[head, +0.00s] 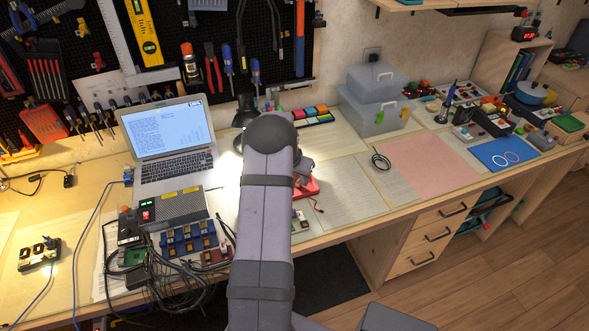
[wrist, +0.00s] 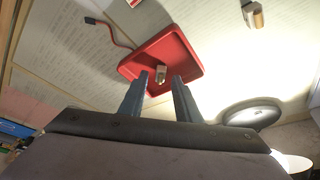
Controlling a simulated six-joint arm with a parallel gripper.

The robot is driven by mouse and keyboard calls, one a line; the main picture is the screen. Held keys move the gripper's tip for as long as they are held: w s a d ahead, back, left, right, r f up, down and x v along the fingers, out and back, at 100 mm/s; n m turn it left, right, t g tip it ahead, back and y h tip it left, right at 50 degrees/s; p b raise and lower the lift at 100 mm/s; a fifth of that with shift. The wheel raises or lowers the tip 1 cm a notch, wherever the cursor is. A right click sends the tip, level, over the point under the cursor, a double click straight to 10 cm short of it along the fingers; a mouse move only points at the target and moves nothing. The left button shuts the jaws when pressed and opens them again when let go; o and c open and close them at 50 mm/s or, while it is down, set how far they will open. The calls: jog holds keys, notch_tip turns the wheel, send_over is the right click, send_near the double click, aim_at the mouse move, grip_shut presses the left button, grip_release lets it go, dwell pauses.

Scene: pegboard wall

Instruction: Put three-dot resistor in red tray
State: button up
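The red tray (wrist: 187,55) lies ahead of my gripper in the wrist view; part of it also shows beside my arm in the head view (head: 311,188). A small pale block-like part (wrist: 160,74) appears to sit in the tray. My gripper (wrist: 161,77) is over the tray's near side, with its two fingers apart. The small part shows between the fingertips with a gap on each side, so nothing is gripped. Its dots are too small to read. My arm hides the gripper in the head view.
Another small pale part (wrist: 252,14) lies beyond the tray. A round lamp base (wrist: 250,113) stands to the right in the wrist view. A red-and-dark wire (wrist: 112,32) lies by the tray. A laptop (head: 172,140) and cables stand left; the pink mat (head: 430,165) is clear.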

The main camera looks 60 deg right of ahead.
jog(key=b+v, duration=0.2)
jog(key=v, duration=1)
jog(key=w+a+n+t+y, duration=0.1)
jog(key=w+a+n, duration=0.4)
jog(key=a, duration=0.8)
jog(key=w+a+n+y, duration=0.1)
jog(key=w+a+n, duration=0.2)
jog(key=w+a, duration=0.65)
jog(key=s+a+n+y, duration=0.1)
jog(key=s+a+n, duration=0.2)
jog(key=a, duration=0.6)
jog(key=s+a+f+n, duration=0.1)
jog(key=s+a+n, duration=0.2)
jog(key=a, duration=0.6)
jog(key=s+a+n+g+y, duration=0.1)
jog(key=s+a+n, duration=0.3)
jog(key=a, duration=0.6)
jog(key=shift+s+f+y, duration=0.2)
jog(key=shift+s+y, duration=0.1)
jog(key=shift+s, duration=0.75)
notch_tip(320, 180, down, 42)
jog(key=b, duration=4.2)
